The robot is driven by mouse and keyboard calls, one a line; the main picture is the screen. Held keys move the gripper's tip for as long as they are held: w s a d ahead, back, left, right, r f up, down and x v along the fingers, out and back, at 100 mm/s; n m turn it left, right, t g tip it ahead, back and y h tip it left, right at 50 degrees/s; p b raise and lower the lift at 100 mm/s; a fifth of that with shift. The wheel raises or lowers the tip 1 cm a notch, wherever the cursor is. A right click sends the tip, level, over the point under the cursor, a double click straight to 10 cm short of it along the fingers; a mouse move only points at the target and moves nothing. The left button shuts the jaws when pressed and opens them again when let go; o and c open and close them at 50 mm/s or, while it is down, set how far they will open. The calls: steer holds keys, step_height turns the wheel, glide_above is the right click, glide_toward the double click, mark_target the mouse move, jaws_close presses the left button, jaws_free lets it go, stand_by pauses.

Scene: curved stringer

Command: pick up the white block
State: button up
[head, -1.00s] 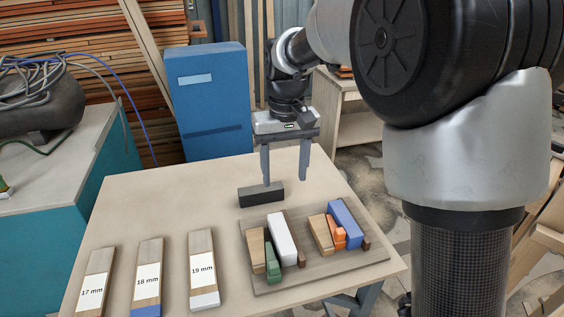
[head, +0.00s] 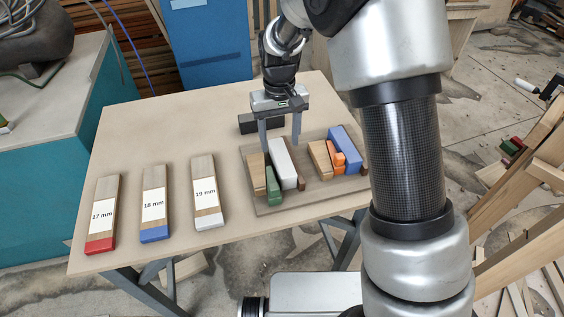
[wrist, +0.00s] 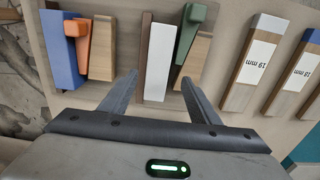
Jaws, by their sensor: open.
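The white block (head: 283,165) lies on a grey-brown board (head: 265,209) on the table, between a green wedge (head: 273,185) and a dark brown strip (head: 299,178). In the wrist view the white block (wrist: 157,62) stands just beyond the fingertips, roughly between them. My gripper (head: 281,146) is open and empty. In the head view it is at the far end of the white block, its fingers pointing down on either side. I cannot tell how high the fingertips are above the board. It also shows in the wrist view (wrist: 160,82).
A wooden block (head: 256,172) lies left of the green wedge. Another wooden block, an orange piece (head: 337,158) and a blue block (head: 345,150) lie to the right. A black block (head: 250,124) is behind. Labelled strips, including the 19 mm one (head: 208,185), lie left.

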mark_target(282, 157)
steer(key=f, duration=0.4)
steer(key=shift+s+d, duration=0.3)
steer(key=shift+f, duration=0.4)
